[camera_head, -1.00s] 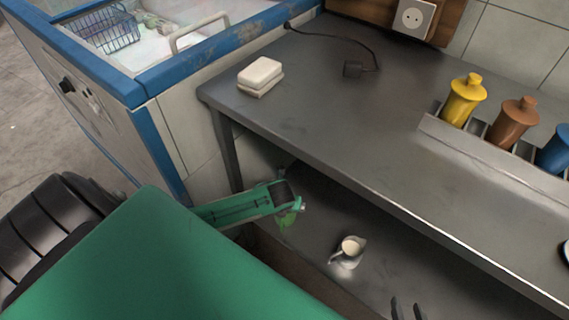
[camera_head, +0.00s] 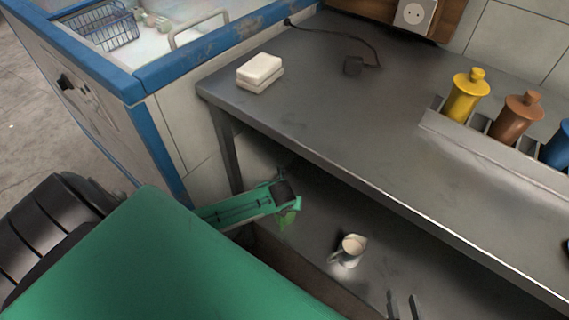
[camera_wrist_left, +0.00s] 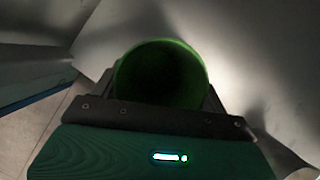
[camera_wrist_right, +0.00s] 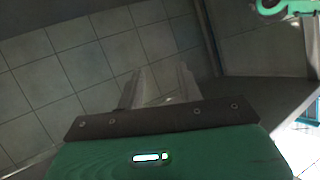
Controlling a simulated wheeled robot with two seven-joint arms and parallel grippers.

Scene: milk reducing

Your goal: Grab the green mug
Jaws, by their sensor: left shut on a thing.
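The green mug (camera_head: 286,219) is at the end of my left arm, over the lower shelf under the steel counter, and is partly hidden by the arm. In the left wrist view the round dark opening of the mug (camera_wrist_left: 161,76) fills the space in front of the palm. My left gripper (camera_head: 291,204) is shut on the mug; its fingers are mostly hidden. My right gripper (camera_head: 404,304) shows at the bottom edge of the head view, with its two fingers apart and nothing between them. The right wrist view also shows these fingers (camera_wrist_right: 160,85) apart and empty.
A small metal jug (camera_head: 348,251) with pale contents stands on the lower shelf (camera_head: 310,262), right of the mug. The counter edge (camera_head: 375,200) overhangs the shelf. White blocks (camera_head: 260,72), a cable and yellow, brown and blue bottles are on the counter. A blue-edged freezer (camera_head: 150,88) stands left.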

